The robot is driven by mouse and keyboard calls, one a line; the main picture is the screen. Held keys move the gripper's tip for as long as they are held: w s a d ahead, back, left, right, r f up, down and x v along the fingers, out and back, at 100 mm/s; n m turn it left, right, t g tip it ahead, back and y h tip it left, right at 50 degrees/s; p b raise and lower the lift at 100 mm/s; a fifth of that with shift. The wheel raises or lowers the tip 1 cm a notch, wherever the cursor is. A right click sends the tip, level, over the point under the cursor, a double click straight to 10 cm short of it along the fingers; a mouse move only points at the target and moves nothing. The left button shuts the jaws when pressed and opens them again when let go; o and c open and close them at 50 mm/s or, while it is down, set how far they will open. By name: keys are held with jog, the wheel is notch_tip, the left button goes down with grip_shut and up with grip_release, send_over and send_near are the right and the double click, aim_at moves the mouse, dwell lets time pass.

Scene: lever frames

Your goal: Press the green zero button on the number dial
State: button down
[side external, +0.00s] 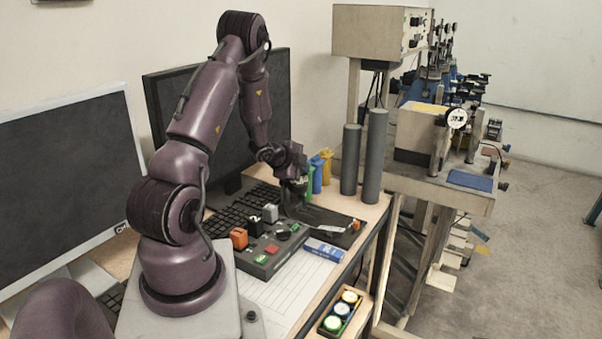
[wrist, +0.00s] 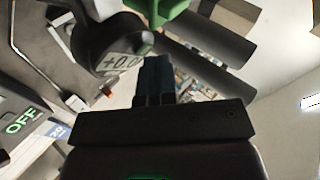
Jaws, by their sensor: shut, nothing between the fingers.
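In the wrist view, the number dial (wrist: 118,63) is a dark round-backed gauge with a pale display reading about "+0.0", cut off at its right. It sits up and left of my fingertips. A small green patch shows at its right edge, too small to tell whether it is the zero button. My gripper (wrist: 156,62) is shut and empty, its blue-dark fingers together just right of the display; I cannot tell whether they touch it. In the side view, my gripper (side external: 297,190) hangs low over the desk's back part, and I cannot clearly pick out the dial.
Two grey cylinders (side external: 375,155) stand to the right. Coloured upright pieces (side external: 317,175) stand close to my gripper. A keyboard (side external: 240,212) and monitors lie behind; a button tray (side external: 342,312) is in front.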

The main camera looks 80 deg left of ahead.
jog(key=shift+d+r, duration=0.3)
jog(key=shift+r, duration=0.4)
jog(key=shift+r, duration=0.1)
jog(key=r, duration=0.1)
jog(key=d+r, duration=0.1)
jog(key=r, duration=0.2)
jog(key=shift+d+r, duration=0.25)
jog(key=shift+d, duration=0.1)
dwell(0.7)
